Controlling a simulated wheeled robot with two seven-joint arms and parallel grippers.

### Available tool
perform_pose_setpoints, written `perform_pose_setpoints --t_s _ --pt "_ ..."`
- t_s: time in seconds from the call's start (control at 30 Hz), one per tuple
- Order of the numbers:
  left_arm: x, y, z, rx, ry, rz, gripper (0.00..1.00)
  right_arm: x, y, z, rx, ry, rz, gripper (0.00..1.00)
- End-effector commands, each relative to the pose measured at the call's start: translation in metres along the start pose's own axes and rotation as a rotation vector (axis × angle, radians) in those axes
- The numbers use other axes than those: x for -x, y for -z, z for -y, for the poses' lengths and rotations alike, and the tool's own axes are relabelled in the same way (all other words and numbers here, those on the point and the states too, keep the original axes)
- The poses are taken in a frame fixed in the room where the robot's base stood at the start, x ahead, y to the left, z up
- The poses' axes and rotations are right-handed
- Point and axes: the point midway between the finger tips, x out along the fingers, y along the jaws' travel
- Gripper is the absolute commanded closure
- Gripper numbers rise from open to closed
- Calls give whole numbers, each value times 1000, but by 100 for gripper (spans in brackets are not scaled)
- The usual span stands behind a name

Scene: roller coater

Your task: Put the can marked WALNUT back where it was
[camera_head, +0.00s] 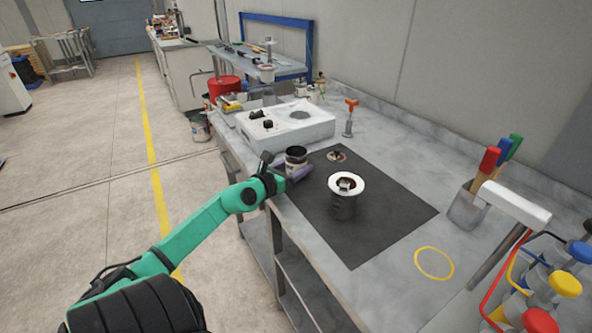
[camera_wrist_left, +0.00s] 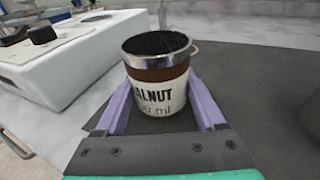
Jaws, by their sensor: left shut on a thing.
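The can marked WALNUT (camera_head: 296,154) is between the fingers of my left gripper (camera_head: 290,171), at the left edge of the black mat (camera_head: 385,205). In the left wrist view the can (camera_wrist_left: 158,90) is upright, with a metal rim, a brown band, a white label reading "ALNUT" and dark contents. The purple fingers (camera_wrist_left: 162,105) are shut on its sides. Whether its base touches the surface is hidden. A yellow ring (camera_head: 434,263) is marked on the bare bench right of the mat. My right gripper is not in view.
A dark cylinder with a white flange (camera_head: 347,183) stands on the mat, right of the can. A small round piece (camera_head: 336,155) lies behind it. A white hotplate-like device (camera_head: 286,125), an orange-topped tool (camera_head: 350,115) and a brush cup (camera_head: 468,207) stand around the mat.

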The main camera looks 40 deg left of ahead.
Motion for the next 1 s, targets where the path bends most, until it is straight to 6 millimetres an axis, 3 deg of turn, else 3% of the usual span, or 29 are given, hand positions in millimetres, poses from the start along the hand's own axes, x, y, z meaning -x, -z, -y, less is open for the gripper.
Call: perform_pose_setpoints --t_s 0.13,0.17,0.2,0.53,0.63,0.77,1.0 --pt "-1 4 0 0 0 0 93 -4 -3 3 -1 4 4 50" --pt "0 2 0 0 0 0 17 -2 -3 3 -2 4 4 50" --pt "0 2 0 0 1 0 2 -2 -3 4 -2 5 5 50" --pt "1 -3 0 1 1 0 0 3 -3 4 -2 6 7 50" --pt "10 1 1 2 2 -3 0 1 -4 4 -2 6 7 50" --pt "34 2 1 5 2 -5 0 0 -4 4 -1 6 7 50" --pt "94 4 0 3 -2 -3 0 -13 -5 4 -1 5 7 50"
